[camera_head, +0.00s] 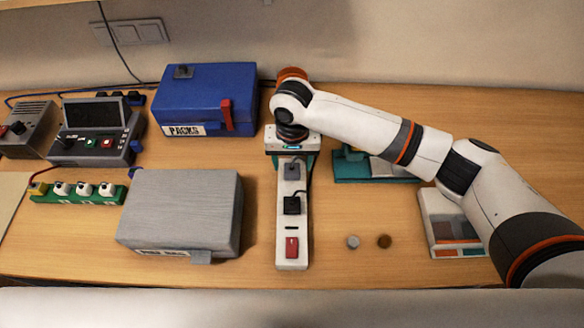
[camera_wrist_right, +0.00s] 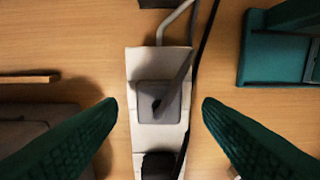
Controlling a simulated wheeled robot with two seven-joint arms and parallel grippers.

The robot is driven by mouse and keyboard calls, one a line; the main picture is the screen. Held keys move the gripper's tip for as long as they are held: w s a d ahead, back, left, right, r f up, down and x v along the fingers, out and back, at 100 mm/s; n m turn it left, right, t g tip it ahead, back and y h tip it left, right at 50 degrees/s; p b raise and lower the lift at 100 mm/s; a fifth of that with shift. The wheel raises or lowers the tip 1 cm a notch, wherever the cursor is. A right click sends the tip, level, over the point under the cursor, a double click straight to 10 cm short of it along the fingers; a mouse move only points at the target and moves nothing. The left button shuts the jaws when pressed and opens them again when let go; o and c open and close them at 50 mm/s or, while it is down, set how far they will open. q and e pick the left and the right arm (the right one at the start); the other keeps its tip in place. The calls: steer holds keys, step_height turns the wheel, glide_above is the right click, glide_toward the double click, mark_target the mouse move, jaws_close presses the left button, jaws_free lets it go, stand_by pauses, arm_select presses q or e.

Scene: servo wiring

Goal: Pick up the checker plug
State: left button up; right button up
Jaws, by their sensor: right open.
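A white power strip (camera_head: 292,222) lies lengthwise on the table. A grey plug (camera_head: 292,170) sits in its far part, with a black plug (camera_head: 292,205) nearer and a red switch (camera_head: 292,248) at the near end. I cannot tell by a label which is the checker plug. My right gripper (camera_head: 291,158) is over the far end of the strip. In the right wrist view its teal fingers (camera_wrist_right: 158,108) are open, one on each side of the grey plug (camera_wrist_right: 158,102), apart from it. The black plug (camera_wrist_right: 158,165) shows at the bottom edge. My left gripper is out of view.
A blue box (camera_head: 205,88) and a grey box (camera_head: 182,205) stand left of the strip. A green strip with several plugs (camera_head: 78,192) lies further left. A teal holder (camera_head: 350,170) and a parts tray (camera_head: 440,215) are right. A cable (camera_wrist_right: 207,40) runs beside the strip.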

mark_target(292, 168)
steer(key=shift+f, duration=1.3)
steer(key=c, duration=1.1)
steer(key=shift+w+r, duration=0.1)
step_height(292, 168, up, 9)
steer(key=shift+r+b, duration=0.1)
steer(key=shift+b, duration=0.8)
steer(key=shift+r, duration=0.35)
